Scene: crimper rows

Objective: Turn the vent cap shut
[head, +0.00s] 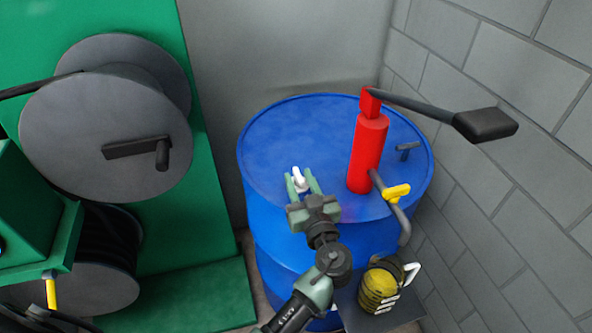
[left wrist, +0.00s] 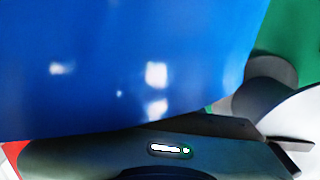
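A small white cap (head: 298,176), which looks like the vent cap, stands on the top of the blue drum (head: 290,135), near its front left. My left gripper (head: 303,181) is over the drum top with its two fingers spread, one on each side of the white cap. I cannot tell whether either finger touches it. In the left wrist view the drum's blue surface (left wrist: 120,70) fills most of the picture, a dark part of my gripper lies along the bottom, and the cap cannot be made out. My right gripper is not in view.
A red pump (head: 367,155) with a long dark handle (head: 485,124) rises beside the gripper. Its spout carries a yellow lever (head: 396,192). A yellow container (head: 378,288) stands below. Grey reels (head: 100,130) are at left.

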